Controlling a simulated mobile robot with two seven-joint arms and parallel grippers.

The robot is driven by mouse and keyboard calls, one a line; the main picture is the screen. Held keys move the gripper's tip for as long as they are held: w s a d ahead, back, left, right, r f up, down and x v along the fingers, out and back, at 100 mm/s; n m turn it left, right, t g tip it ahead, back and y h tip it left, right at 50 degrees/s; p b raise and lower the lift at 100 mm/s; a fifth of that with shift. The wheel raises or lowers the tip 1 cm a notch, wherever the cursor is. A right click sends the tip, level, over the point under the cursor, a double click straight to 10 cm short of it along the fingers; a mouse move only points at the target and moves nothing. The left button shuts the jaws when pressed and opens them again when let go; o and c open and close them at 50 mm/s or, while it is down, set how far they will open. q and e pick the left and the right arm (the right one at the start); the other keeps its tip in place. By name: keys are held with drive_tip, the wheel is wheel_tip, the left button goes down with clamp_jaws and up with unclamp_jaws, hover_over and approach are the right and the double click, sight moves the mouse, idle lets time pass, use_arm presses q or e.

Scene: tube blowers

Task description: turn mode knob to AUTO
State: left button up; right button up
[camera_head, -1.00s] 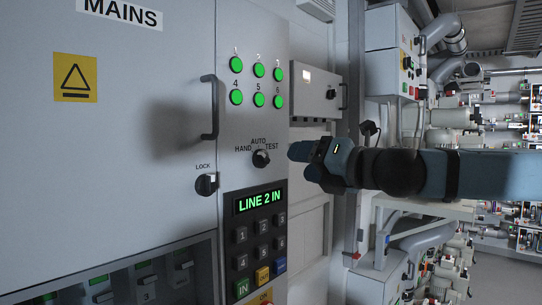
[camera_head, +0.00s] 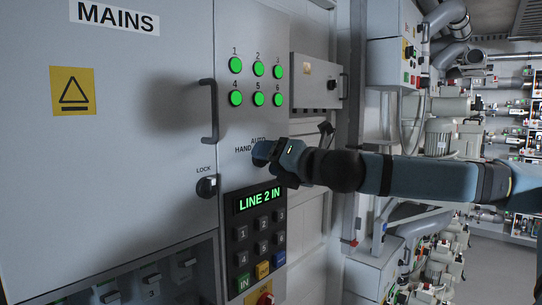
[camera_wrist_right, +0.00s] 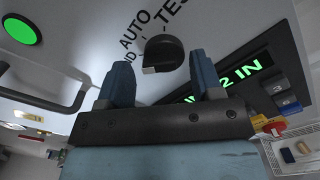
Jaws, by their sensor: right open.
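The black mode knob (camera_wrist_right: 165,52) shows in the right wrist view, on the grey panel beside the AUTO (camera_wrist_right: 136,28) and TEST labels; the HAND label is partly covered by a finger. A white mark shows on the knob's lower left edge; I cannot tell firmly which label it points to. My right gripper (camera_wrist_right: 163,78) is open, its two fingers on either side of the knob's line and apparently short of it, with nothing between them. In the head view my right gripper (camera_head: 262,152) hides the knob and the TEST label. My left gripper is not in view.
The keypad with the LINE 2 IN display (camera_head: 259,200) lies just below the gripper. Several green lamps (camera_head: 258,98) are above. A door handle (camera_head: 210,111) and the LOCK knob (camera_head: 206,187) stand out at the left. A grey box (camera_head: 316,82) is at the right.

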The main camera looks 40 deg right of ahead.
drive_tip(key=c, duration=0.9)
drive_tip(key=shift+r+m, duration=0.1)
drive_tip(key=shift+m, duration=0.3)
drive_tip(key=m, duration=0.8)
drive_tip(key=shift+d+m+b, duration=0.15)
drive_tip(key=shift+m+b, duration=0.25)
